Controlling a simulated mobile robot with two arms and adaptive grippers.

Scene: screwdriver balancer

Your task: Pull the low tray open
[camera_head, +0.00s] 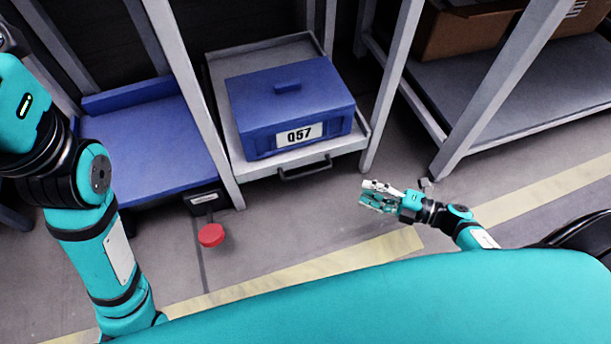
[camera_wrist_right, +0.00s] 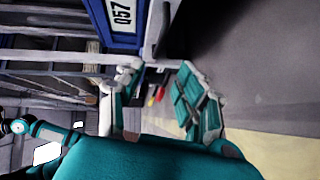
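The low tray (camera_head: 364,134) is a light grey tray between grey uprights, with a dark handle (camera_head: 305,169) on its front edge. A blue lidded box (camera_head: 291,100) labelled Q57 sits in it. My right gripper (camera_head: 366,194) is to the right of the handle and nearer to me, apart from the tray. In the right wrist view its fingers (camera_wrist_right: 160,78) are spread, with the dark handle (camera_wrist_right: 167,32) and the blue box (camera_wrist_right: 127,22) beyond them. My left arm is at the left of the head view; its gripper is out of frame.
A blue platform (camera_head: 155,140) is left of the tray, with a red round knob (camera_head: 211,235) in front. At the right is a grey shelf (camera_head: 520,95) with a cardboard box (camera_head: 465,30). The floor before the tray is clear, marked with a yellow stripe (camera_head: 300,272).

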